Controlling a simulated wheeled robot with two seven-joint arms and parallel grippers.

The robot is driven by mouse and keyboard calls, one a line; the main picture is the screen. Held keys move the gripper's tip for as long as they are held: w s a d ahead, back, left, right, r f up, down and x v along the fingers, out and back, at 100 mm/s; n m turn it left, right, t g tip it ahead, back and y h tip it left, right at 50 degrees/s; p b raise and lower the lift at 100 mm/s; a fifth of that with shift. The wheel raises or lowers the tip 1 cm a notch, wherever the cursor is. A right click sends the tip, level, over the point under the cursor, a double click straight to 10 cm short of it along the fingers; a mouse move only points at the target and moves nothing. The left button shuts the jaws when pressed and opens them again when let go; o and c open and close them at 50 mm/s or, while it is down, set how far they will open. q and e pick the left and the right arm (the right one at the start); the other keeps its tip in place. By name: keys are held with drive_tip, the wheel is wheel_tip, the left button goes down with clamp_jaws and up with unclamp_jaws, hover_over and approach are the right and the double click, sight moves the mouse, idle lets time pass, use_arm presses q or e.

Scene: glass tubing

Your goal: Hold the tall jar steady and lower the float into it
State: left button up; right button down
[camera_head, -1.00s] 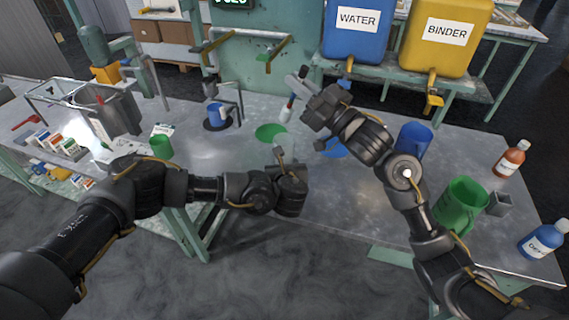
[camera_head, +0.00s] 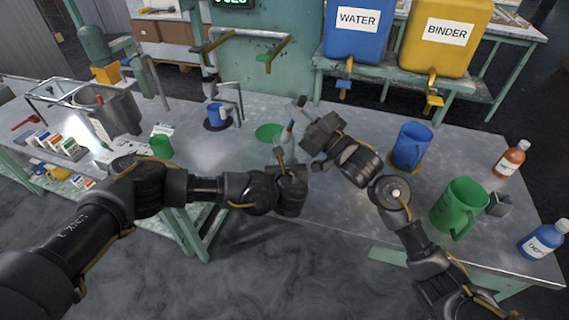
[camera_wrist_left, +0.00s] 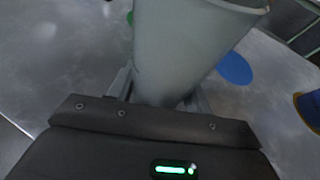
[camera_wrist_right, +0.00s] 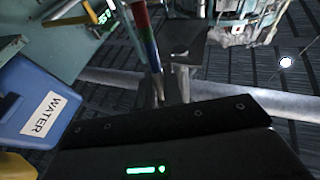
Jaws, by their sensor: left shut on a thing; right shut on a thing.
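The tall jar (camera_wrist_left: 195,50) is pale grey and fills the upper middle of the left wrist view, its rim near the top edge. My left gripper (camera_wrist_left: 160,95) is shut on its lower part. In the head view the jar (camera_head: 285,138) shows small and partly hidden behind my left wrist.
A green disc (camera_head: 270,132) lies behind the jar. A blue jug (camera_head: 411,147), a green jug (camera_head: 459,207) and bottles (camera_head: 511,158) stand at the right. A blue mug (camera_head: 217,115) and metal basin (camera_head: 115,108) are at the left. The table's front edge lies below my wrists.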

drive_tip(key=shift+f, duration=1.1)
drive_tip(key=c, duration=1.5)
unclamp_jaws()
drive_tip(key=shift+o, duration=0.2)
drive_tip(key=v, duration=1.2)
use_arm(q)
drive_tip(key=o, duration=1.1)
